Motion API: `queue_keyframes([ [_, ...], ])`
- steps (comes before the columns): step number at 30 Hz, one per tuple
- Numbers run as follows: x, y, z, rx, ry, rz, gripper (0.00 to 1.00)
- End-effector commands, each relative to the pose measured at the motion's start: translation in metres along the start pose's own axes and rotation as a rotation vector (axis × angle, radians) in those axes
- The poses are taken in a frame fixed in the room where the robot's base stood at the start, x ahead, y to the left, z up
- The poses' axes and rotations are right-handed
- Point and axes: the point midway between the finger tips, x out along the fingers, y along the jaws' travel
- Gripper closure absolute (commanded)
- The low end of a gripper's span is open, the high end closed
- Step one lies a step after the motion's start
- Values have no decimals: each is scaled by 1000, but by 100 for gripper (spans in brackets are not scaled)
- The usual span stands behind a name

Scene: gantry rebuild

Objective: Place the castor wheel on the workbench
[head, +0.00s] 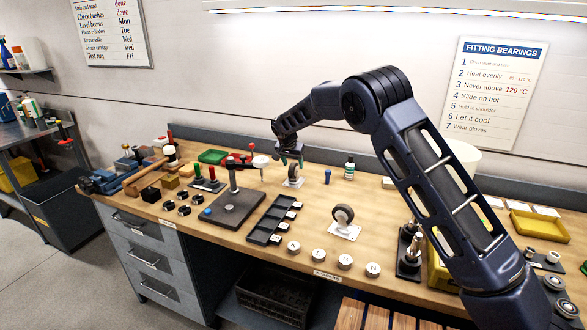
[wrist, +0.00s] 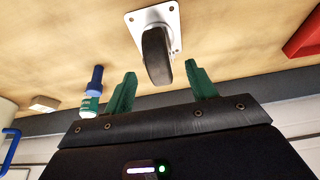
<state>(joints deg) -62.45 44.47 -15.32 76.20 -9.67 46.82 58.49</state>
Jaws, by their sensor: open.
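A castor wheel (head: 293,182) with a dark wheel and a pale square plate rests on the workbench (head: 300,215), plate down and wheel up, near the back. In the wrist view the castor wheel (wrist: 157,57) shows its plate flat on the wood. My gripper (head: 288,161) is just over it, with green fingers. In the wrist view my gripper (wrist: 161,68) is open, with the upper wheel between the fingertips and a gap on each side. A second castor wheel (head: 343,216) stands on its plate nearer the front edge.
A small bottle (head: 349,168) stands right of my gripper, and a blue piece (head: 327,176) stands between. A dark plate with a post (head: 232,208) and a black sectioned tray (head: 270,227) lie left of the second castor. Several white round parts (head: 319,255) line the front edge.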

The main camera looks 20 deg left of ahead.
Motion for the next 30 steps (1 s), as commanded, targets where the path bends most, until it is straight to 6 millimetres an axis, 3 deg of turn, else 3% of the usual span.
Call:
queue_keyframes([
  [6, -45, 0, 0, -1, 1, -1, 43],
  [12, -72, 0, 0, -1, 0, 0, 43],
  [26, -86, 2, -1, 1, -1, 0, 43],
  [30, -96, 26, -16, 12, -9, -1, 43],
])
